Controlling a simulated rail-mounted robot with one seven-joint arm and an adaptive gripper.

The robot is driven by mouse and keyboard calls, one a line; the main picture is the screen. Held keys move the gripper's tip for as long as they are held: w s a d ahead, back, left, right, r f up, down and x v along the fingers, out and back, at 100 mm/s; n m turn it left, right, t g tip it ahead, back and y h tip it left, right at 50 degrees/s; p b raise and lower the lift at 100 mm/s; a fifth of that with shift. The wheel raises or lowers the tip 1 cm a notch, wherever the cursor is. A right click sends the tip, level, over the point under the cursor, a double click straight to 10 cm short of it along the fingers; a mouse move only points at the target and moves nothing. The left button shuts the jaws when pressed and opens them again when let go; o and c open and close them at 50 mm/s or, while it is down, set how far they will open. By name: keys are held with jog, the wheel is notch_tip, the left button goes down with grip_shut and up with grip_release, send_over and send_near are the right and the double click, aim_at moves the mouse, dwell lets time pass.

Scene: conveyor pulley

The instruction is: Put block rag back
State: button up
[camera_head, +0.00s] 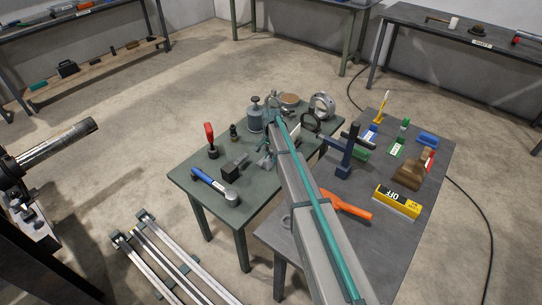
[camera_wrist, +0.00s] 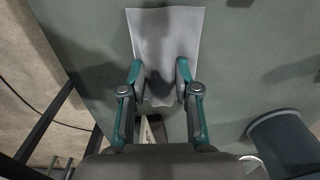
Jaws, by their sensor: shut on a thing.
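A pale grey-white rag (camera_wrist: 170,30) shows in the wrist view as a flat sheet over the green tabletop (camera_wrist: 100,60). My gripper (camera_wrist: 160,76) is shut on the rag near its lower edge, with a fingertip on each side of the dark, shaded middle. The rest of the rag spreads away from the fingers; I cannot tell whether it touches the table. In the head view my arm reaches over the green table (camera_head: 190,180) and mostly hides the gripper and rag.
A grey canister (camera_head: 255,116), a blue-handled tool (camera_head: 214,187), a dark block (camera_head: 235,166) and a red-handled tool (camera_head: 210,138) stand around the green table. The grey table (camera_head: 405,240) to the right holds a yellow OFF block (camera_head: 397,201) and an orange tool (camera_head: 345,206).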

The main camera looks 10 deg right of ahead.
aim_at(271, 156)
jog(key=shift+f, duration=0.2)
jog(key=o, duration=1)
jog(key=shift+r, duration=0.1)
jog(key=shift+r, duration=0.1)
notch_tip(271, 156, up, 12)
jog(key=shift+r+b, duration=0.1)
jog(key=shift+b, duration=1.05)
